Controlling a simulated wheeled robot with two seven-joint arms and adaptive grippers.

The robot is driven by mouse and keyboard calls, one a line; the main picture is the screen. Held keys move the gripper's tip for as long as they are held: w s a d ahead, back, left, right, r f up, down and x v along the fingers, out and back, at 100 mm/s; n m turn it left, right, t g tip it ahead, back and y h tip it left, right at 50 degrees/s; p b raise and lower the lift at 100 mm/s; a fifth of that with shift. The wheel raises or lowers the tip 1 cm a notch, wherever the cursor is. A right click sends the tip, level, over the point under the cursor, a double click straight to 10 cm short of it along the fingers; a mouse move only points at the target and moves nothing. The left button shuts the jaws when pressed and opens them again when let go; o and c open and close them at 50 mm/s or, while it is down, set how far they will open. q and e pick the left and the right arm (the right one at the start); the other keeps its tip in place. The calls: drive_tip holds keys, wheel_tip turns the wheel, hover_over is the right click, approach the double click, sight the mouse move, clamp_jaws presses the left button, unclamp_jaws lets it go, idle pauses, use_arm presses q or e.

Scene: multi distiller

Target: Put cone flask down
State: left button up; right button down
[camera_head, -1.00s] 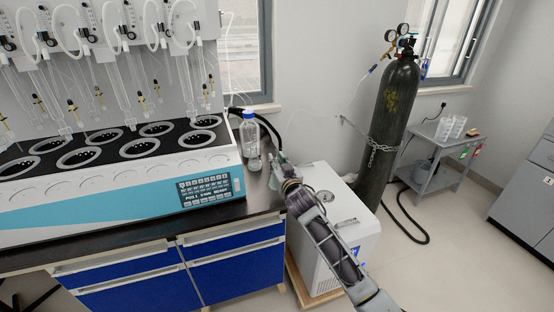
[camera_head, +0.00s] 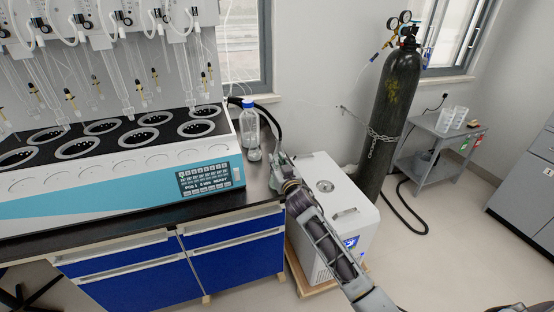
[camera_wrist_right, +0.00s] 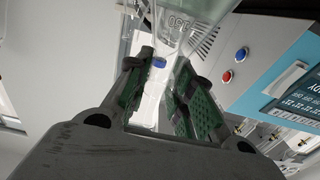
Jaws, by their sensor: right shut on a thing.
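A clear glass cone flask (camera_head: 255,154) is at the right end of the black bench, just in front of a blue-capped bottle. It also shows large in the right wrist view (camera_wrist_right: 188,22), between the fingers. My right gripper (camera_head: 274,166) is at the flask's right side, and its green-padded fingers (camera_wrist_right: 168,88) are shut on the flask. The flask looks about upright in the head view. I cannot tell whether its base touches the bench. My left gripper is not in view.
A blue-capped bottle (camera_head: 249,122) stands close behind the flask. The distiller (camera_head: 110,192) with its glassware fills the bench to the left. A narrow strip of bench top (camera_head: 258,187) is bare. A white chiller box (camera_head: 335,215) and a chained gas cylinder (camera_head: 397,110) stand right.

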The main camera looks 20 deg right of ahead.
drive_tip(key=shift+f, duration=0.1)
idle(0.4)
drive_tip(key=c, duration=1.2)
unclamp_jaws()
drive_tip(key=shift+c, duration=0.2)
drive_tip(key=shift+s, duration=0.1)
drive_tip(key=s, duration=1.1)
drive_tip(key=shift+s+d, duration=0.2)
drive_tip(key=shift+s, duration=0.2)
